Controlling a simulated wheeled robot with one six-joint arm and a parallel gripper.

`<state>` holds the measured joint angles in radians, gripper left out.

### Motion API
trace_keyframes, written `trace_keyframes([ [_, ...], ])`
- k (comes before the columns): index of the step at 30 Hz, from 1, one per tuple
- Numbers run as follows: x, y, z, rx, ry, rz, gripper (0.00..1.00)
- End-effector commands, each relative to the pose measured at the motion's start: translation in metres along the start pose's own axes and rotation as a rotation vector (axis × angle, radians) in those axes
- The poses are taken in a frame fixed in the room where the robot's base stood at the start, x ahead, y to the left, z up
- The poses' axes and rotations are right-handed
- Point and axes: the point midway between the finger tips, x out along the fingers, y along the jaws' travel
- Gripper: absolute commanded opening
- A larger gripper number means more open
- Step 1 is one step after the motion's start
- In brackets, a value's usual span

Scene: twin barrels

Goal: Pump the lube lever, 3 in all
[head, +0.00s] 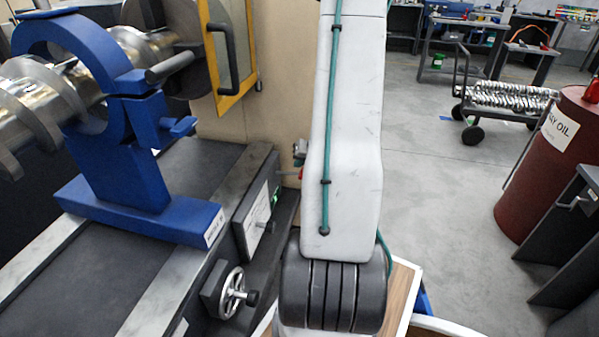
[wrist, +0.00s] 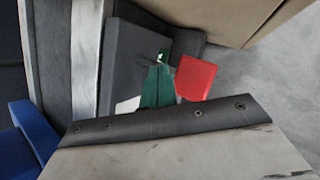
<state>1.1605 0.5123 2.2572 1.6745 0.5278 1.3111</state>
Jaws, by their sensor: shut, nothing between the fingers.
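In the wrist view, my gripper (wrist: 158,86) shows as two green fingers, closed together with nothing between them. A flat red piece, which looks like the lube lever's handle (wrist: 197,77), is just right of the fingertips; I cannot tell whether they touch. In the head view, a small bit of red at the lube lever (head: 301,173) shows at the left edge of my arm, beside the machine's end. The rest of the lever is hidden. My gripper is hidden behind my arm in the head view.
A machine bed (head: 190,170) carries a blue steady rest (head: 130,150) around a metal screw. A handwheel (head: 234,293) sticks out at its front. A small panel (head: 262,213) has a green light. A red oil barrel (head: 550,170) stands right. Grey floor between is clear.

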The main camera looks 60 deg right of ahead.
Motion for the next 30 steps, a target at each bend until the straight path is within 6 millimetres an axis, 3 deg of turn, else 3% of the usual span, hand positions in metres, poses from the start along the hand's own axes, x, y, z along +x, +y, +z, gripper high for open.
trace_keyframes([
  [30,0.0059,-0.0046,-0.0041,0.0,0.0,0.0,0.0],
])
